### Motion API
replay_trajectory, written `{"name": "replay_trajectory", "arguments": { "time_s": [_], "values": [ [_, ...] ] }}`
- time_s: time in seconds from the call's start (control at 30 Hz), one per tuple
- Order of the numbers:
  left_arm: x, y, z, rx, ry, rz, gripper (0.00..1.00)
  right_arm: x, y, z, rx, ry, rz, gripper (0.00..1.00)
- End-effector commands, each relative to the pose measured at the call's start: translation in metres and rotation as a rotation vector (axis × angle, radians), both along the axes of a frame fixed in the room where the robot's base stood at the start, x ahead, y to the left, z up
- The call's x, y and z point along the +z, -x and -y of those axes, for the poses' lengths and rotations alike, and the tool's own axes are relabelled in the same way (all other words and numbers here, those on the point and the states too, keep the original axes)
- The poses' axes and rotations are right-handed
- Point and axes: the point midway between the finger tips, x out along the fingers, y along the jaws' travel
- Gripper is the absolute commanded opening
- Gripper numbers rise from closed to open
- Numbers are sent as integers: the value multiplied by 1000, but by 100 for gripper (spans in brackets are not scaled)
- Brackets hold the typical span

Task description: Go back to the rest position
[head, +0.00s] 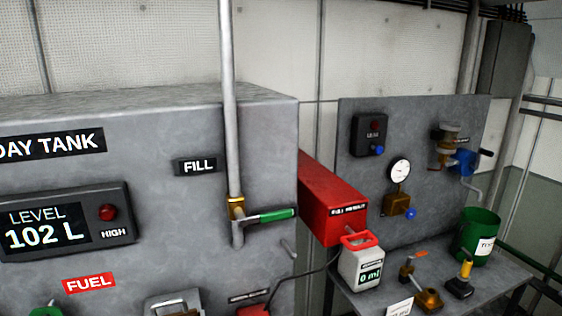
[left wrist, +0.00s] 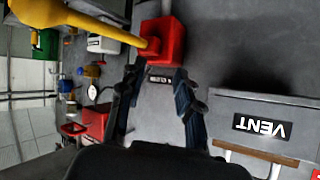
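My left gripper (left wrist: 158,75) shows in the left wrist view with its two dark fingers spread apart and nothing between them. Beyond the fingertips are a grey panel with a small dark label (left wrist: 159,79) and a red box-shaped fitting (left wrist: 168,40). I cannot tell whether the fingers touch them; a gap seems to show. The left wrist picture is turned, with the VENT label (left wrist: 262,127) upside down. Neither gripper shows in the head view. My right gripper is in no view.
The grey day tank (head: 150,190) fills the left, with a display (head: 45,232) reading 102 L and a green-handled fill valve (head: 270,215). Right are a red box (head: 325,200), a white 0 ml container (head: 362,265) and a green bin (head: 478,236). A yellow part (left wrist: 75,18) looms close to the wrist camera.

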Motion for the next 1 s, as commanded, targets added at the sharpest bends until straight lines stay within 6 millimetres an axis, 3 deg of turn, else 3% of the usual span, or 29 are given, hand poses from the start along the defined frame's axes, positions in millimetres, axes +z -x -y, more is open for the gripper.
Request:
{"name": "replay_trajectory", "arguments": {
  "time_s": [0.03, 0.1, 0.2, 0.4, 0.6, 0.87, 1.0],
  "values": [
    [-23, 26, -18, 35, 0, -103, 34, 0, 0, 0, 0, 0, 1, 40],
    [-45, 58, -37, 73, -3, -220, 34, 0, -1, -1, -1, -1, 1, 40],
    [-66, 96, -59, 117, -11, -354, 34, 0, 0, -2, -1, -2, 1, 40],
    [-89, 161, -88, 175, -28, -558, 34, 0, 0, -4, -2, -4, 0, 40],
    [-99, 219, -110, 222, -48, -727, 34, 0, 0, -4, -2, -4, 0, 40],
    [-171, 206, -108, 219, -53, -756, 34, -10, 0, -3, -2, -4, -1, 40],
    [-219, 202, -106, 217, -57, -771, 34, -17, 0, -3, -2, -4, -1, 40]
  ]
}}
